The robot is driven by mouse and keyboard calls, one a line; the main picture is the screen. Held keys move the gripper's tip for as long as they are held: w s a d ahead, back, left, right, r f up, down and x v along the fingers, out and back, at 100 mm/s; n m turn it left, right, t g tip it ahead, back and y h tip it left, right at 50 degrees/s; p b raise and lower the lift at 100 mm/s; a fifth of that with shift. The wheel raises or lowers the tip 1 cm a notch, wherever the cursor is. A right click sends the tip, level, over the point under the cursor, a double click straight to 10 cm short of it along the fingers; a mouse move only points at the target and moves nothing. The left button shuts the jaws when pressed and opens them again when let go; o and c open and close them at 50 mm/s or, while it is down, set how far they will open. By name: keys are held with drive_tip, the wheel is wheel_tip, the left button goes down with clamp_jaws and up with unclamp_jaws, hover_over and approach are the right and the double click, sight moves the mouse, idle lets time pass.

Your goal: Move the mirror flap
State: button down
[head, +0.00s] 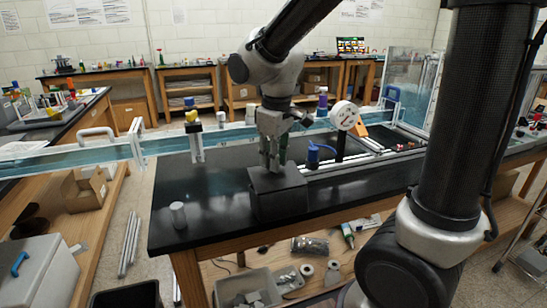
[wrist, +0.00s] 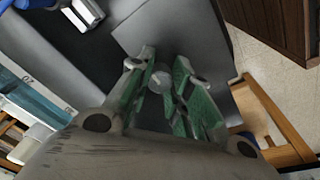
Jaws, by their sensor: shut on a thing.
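My gripper (head: 272,164) points down at the top of a dark grey block (head: 279,196) on the black bench. In the wrist view its green-padded fingers (wrist: 158,88) are shut around a small round metal knob (wrist: 160,80). The knob stands in front of a flat grey surface (wrist: 165,35); the fingers hide how it joins it. A round white disc with dark marks (head: 344,115) stands on a dark post to the right of my gripper, apart from it. I cannot tell which part is the mirror flap.
A small metal cylinder (head: 178,215) stands on the black bench top (head: 205,190), left of the block. A long clear water channel (head: 85,160) runs behind. A blue clamp-like part (head: 318,153) is close to the right of my gripper. The bench's left part is mostly clear.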

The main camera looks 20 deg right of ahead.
drive_tip(key=c, duration=1.3)
unclamp_jaws()
drive_tip(key=shift+o, duration=0.2)
drive_tip(key=s+r, duration=0.3)
drive_tip(key=r, duration=0.5)
drive_tip(key=shift+s+r, duration=0.15)
drive_tip(key=shift+s, duration=0.15)
wheel_tip(320, 180, up, 12)
hover_over(279, 178)
drive_tip(key=s, duration=0.2)
drive_tip(key=shift+w, duration=0.15)
